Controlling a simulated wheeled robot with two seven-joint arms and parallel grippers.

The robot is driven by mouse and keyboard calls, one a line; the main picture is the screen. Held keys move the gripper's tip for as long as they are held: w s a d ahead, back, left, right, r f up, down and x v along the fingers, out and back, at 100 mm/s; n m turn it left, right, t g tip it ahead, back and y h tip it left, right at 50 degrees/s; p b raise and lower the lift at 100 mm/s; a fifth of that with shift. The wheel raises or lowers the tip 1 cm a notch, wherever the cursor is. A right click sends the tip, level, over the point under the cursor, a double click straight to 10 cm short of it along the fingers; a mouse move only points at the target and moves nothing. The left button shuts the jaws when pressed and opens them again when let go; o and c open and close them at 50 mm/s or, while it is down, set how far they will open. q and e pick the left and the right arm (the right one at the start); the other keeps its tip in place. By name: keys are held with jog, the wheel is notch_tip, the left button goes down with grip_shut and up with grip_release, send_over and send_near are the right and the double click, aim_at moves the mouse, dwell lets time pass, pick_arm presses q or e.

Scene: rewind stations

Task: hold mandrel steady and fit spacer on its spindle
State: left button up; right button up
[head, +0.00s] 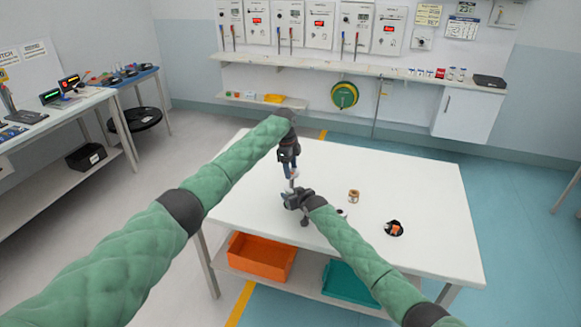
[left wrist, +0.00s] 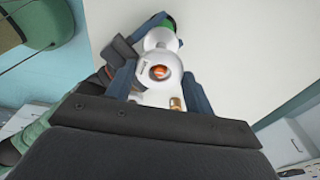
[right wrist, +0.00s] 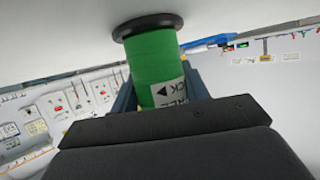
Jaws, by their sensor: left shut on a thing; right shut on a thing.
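My left gripper (head: 290,168) is above the white table, shut on a white rounded piece (left wrist: 157,72), probably the spacer, with an orange-brown centre. My right gripper (head: 299,198) is just below it, shut around a green cylinder (right wrist: 155,65) with a printed white label, probably the mandrel. The cylinder's black flange (right wrist: 148,25) is at the tabletop, and this dark foot shows in the head view (head: 305,222). Green and white parts also show beyond the white piece in the left wrist view (left wrist: 168,24). Whether the white piece touches the spindle cannot be told.
On the table (head: 425,190) stand a small brownish piece (head: 354,195) and a round black holder (head: 396,232) with an orange-and-white item. The table's right side is otherwise clear. An orange bin (head: 262,255) and a teal bin (head: 350,283) sit on the shelf below.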

aim_at(291, 187)
pick_arm(q)
jog(key=shift+f, duration=3.15)
jog(key=o, duration=1.1)
jog(key=shift+c, duration=0.2)
jog(key=r, duration=0.4)
jog(key=a+r, duration=0.1)
jog(key=r, duration=0.6)
jog(key=shift+w+a+r, duration=0.2)
jog(key=shift+w+r, duration=0.05)
jog(key=shift+r, duration=0.15)
pick_arm(e)
jog(key=o, duration=1.2)
